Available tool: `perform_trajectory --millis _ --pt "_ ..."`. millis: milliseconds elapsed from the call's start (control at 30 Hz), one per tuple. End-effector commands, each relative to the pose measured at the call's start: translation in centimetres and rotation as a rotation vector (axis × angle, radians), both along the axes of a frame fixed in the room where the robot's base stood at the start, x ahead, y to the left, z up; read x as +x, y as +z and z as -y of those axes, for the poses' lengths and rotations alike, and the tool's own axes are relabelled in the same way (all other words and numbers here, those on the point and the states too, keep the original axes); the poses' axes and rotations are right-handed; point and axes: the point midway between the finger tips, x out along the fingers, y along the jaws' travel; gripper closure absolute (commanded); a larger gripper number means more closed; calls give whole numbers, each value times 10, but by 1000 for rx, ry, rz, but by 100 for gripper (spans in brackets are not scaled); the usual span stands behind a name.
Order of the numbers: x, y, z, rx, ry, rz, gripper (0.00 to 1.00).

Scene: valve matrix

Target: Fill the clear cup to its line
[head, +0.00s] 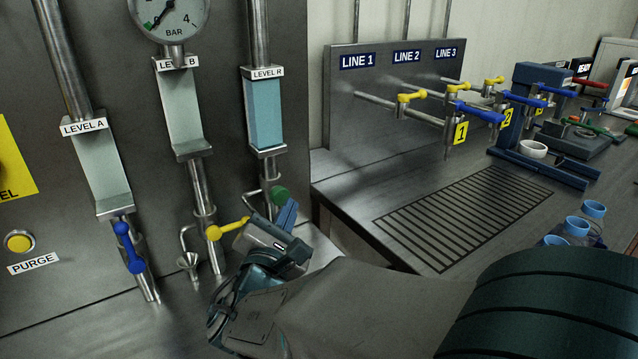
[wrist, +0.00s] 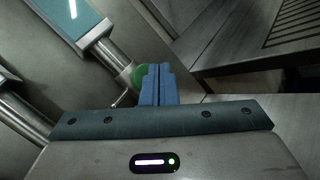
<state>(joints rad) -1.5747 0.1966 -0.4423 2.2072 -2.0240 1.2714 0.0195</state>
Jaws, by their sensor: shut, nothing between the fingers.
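My gripper (head: 287,214) is shut, its blue fingers together and empty, just below the LEVEL R gauge (head: 266,112). A round green valve knob (head: 279,195) is right beside the fingertips; it also shows in the wrist view (wrist: 140,76), partly hidden by the fingers (wrist: 158,84). I cannot tell whether they touch. LEVEL R shows blue liquid; LEVEL A (head: 101,165) and LEVEL B (head: 184,112) look pale. Several blue-topped cups (head: 593,209) stand at the right bench edge, partly hidden by my arm. I cannot tell which, if any, is the clear cup.
A blue lever (head: 130,248) sits below LEVEL A. The bench has a drain grate (head: 465,215), a white bowl (head: 534,150), and yellow and blue valves (head: 478,110) on LINE 1 to 3.

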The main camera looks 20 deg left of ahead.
Motion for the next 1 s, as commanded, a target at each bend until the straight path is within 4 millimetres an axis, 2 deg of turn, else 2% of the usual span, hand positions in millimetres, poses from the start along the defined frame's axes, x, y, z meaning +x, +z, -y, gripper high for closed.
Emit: perform_trajectory --millis 1000 --pt "7 0 -8 0 0 0 100"
